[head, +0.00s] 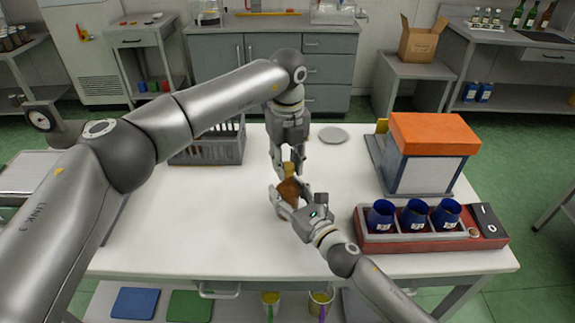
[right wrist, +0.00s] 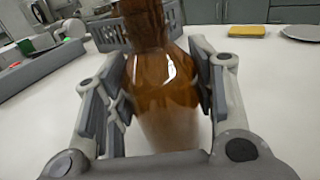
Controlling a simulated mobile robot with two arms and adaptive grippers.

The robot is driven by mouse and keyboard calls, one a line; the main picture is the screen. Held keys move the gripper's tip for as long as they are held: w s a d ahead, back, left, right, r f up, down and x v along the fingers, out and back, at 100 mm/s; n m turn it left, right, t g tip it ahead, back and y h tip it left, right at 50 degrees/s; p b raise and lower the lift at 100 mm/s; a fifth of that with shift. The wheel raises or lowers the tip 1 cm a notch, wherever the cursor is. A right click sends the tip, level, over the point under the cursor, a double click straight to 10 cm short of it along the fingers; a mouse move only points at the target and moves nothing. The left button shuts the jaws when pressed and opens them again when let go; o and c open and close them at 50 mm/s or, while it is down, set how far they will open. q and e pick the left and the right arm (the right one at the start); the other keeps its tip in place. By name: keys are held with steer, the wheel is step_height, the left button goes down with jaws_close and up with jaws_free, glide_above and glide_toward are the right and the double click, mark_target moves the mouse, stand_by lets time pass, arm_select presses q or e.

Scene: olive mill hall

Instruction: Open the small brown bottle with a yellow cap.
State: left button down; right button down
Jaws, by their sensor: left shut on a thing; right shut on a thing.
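The small brown bottle (head: 289,189) stands upright near the middle of the white table. My right gripper (head: 282,196) is shut around its body from the front right. In the right wrist view the brown glass body (right wrist: 165,85) sits between the two fingers of the right gripper (right wrist: 160,110). My left gripper (head: 289,168) points down from above and is shut on the yellow cap (head: 289,168) at the bottle's top. The fingers partly hide the cap. The cap is out of the right wrist view, so I cannot tell how it sits on the neck.
A grey crate (head: 212,148) stands behind on the left. A red tray (head: 430,240) with blue cups (head: 414,215) is at the right front, before an orange-topped machine (head: 428,150). A grey plate (head: 333,135) lies at the back.

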mark_target(288, 166)
arm_select(q)
steer(key=shift+r, duration=0.1)
arm_select(e)
steer(key=shift+f, duration=0.15)
arm_select(q)
steer(key=shift+r, duration=2)
arm_select(e)
steer(key=c, duration=0.5)
jaws_free()
steer(key=shift+c, duration=0.2)
steer(key=v, duration=1.2)
